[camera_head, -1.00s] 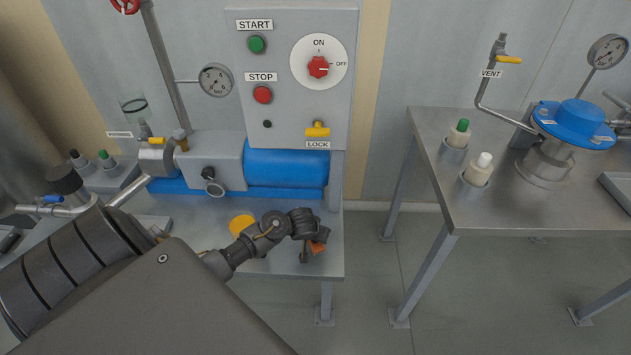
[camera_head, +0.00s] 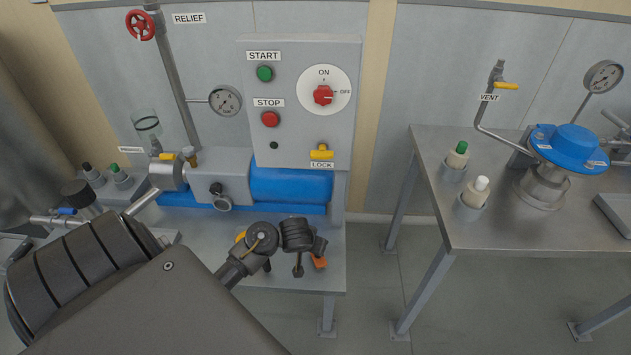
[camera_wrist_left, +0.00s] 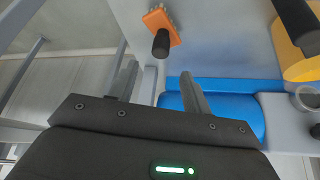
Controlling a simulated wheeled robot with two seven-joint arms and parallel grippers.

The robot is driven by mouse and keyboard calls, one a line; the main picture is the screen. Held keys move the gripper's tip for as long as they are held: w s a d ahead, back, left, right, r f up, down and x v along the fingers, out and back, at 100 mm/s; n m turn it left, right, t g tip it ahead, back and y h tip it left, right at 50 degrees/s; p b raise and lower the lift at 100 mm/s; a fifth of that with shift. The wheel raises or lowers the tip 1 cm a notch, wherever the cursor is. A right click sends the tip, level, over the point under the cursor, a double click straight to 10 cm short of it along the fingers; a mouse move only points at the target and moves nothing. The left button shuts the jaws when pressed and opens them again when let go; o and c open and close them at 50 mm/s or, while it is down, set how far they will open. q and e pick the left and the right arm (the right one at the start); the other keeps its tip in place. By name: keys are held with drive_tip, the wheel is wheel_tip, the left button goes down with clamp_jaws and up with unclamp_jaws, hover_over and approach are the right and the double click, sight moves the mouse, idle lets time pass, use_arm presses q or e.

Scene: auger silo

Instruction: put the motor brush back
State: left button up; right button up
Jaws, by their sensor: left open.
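An orange block with a row of small bumps along one edge and a dark stub, which looks like the motor brush (camera_wrist_left: 160,27), lies on the bench in the left wrist view. Its orange part also shows in the head view (camera_head: 320,263), at the bench's front right, partly hidden by my gripper. My left gripper (camera_wrist_left: 158,72) is open and empty, its two fingers pointing toward the brush, which lies beyond the fingertips and appears apart from them. The blue motor (camera_head: 290,186) sits at the back of the bench, below the control panel. My right gripper is not in view.
A yellow round thing (camera_wrist_left: 290,50) lies near the brush, mostly hidden by my arm in the head view. The control panel (camera_head: 342,125) stands behind. A second table (camera_head: 490,232) with bottles and a blue-lidded vessel is at right, across a floor gap.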

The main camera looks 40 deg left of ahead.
use_arm(q)
drive_tip(key=shift+s+d+r, duration=0.1)
drive_tip(key=shift+s+r, duration=0.25)
drive_tip(key=shift+r, duration=0.3)
